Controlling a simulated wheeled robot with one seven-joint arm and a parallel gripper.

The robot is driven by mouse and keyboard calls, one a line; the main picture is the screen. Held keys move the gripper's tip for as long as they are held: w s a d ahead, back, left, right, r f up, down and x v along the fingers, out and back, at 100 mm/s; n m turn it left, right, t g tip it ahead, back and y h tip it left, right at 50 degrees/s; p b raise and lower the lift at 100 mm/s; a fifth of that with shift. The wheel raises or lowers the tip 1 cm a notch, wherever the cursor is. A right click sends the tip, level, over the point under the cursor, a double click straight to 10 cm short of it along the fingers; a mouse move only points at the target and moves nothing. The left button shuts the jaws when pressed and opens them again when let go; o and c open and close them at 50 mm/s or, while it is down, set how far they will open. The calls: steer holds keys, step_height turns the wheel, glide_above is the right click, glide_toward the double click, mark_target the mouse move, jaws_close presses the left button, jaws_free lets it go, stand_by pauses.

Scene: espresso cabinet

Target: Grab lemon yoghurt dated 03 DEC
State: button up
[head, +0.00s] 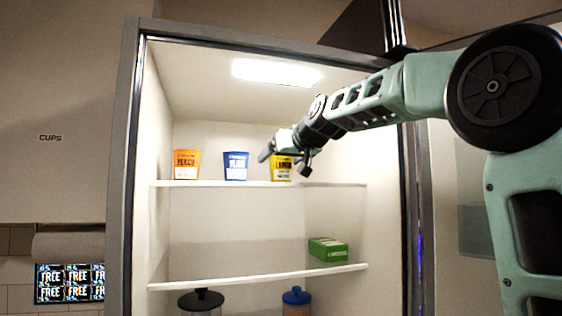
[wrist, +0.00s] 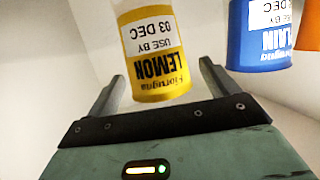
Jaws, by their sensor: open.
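The yellow lemon yoghurt cup (head: 282,170) stands on the upper shelf at the right of a row of three cups. In the wrist view the lemon yoghurt (wrist: 155,55) appears upside down, with the label "LEMON" and "USE BY 03 DEC" readable. My gripper (head: 270,152) reaches into the cabinet at the lemon cup and covers part of it in the head view. In the wrist view my gripper (wrist: 163,85) is open, with one finger to each side of the cup's near end. I see no finger clearly touching the cup.
A blue plain yoghurt (head: 235,166) and an orange peach yoghurt (head: 186,164) stand left of the lemon on the upper shelf (head: 215,184). The blue cup (wrist: 258,40) is close to my right finger in the wrist view. A green box (head: 328,249) and two lidded jars are lower down.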

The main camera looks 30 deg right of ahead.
steer(key=shift+w+f, duration=0.1)
steer(key=shift+w, duration=0.2)
steer(key=c, duration=1.1)
